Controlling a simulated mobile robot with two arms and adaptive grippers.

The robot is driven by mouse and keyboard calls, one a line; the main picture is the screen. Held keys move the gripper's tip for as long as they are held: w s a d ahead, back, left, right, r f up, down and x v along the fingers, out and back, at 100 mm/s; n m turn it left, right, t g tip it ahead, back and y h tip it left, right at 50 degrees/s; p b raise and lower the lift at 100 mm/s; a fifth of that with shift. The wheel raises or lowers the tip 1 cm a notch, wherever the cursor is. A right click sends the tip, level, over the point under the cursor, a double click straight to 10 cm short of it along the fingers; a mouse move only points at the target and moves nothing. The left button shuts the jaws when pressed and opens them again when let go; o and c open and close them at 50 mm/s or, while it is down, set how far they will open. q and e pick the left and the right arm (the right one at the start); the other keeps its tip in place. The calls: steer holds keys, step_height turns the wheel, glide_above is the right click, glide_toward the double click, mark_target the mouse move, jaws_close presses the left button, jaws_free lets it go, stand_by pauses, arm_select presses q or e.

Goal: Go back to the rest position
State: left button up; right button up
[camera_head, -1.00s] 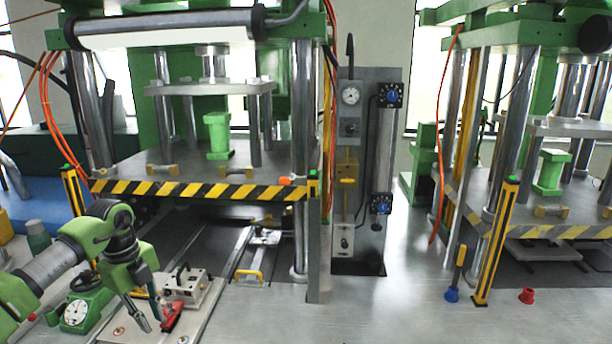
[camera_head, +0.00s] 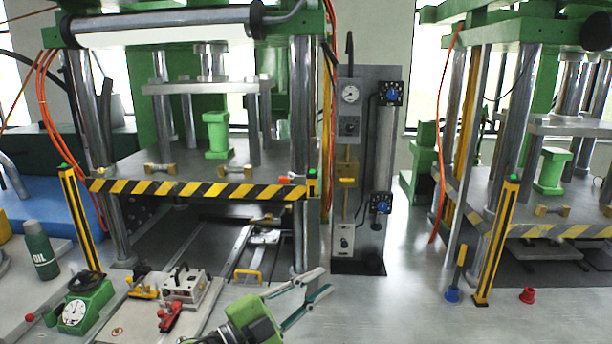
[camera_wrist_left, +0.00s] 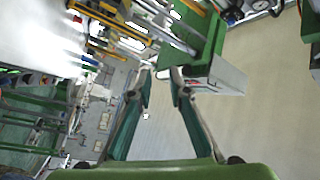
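My left gripper (camera_head: 328,280) is in the lower middle of the head view, its two fingers pointing right and upward, apart and with nothing between them. In the left wrist view (camera_wrist_left: 163,78) the fingers also stand apart and empty, with floor and tilted machine parts beyond. A red toggle clamp (camera_head: 170,317) and a yellow one (camera_head: 144,286) stand beside a grey metal block (camera_head: 184,287) on a plate at the lower left, clear of the gripper. My right gripper is not in view.
A press with a striped front edge (camera_head: 200,190) stands behind the gripper. A green dial gauge (camera_head: 75,313) and an oil bottle (camera_head: 41,250) are at the left. A yellow handle (camera_head: 248,276) is near my left arm.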

arm_select(q)
steer(key=a+f+n+t+y, duration=0.4)
steer(key=a+n+t+y, duration=0.3)
steer(key=a+n+y, duration=0.5)
steer(key=s+a+f+n+g+y, duration=0.3)
steer(key=s+a+f+n, duration=0.1)
steer(key=f, duration=0.3)
steer(key=s+a+f+n+g+y, duration=0.25)
steer(key=s+a+f, duration=0.2)
steer(key=f, duration=0.25)
steer(key=s+a+f+n+g+h, duration=0.1)
steer(key=s+f+g, duration=0.45)
steer(key=s, duration=0.65)
steer(key=s+a+f+n+g, duration=0.1)
steer(key=s+f+g, duration=0.45)
steer(key=s, duration=0.75)
step_height(320, 180, down, 29)
steer(key=s, duration=0.2)
steer(key=s+a+f+g, duration=0.1)
steer(key=s+a+f, duration=0.2)
steer(key=s+f, duration=1.1)
steer(key=shift+s+f+m+b, duration=0.35)
steer(key=shift+s+m, duration=0.1)
steer(key=shift+s, duration=0.8)
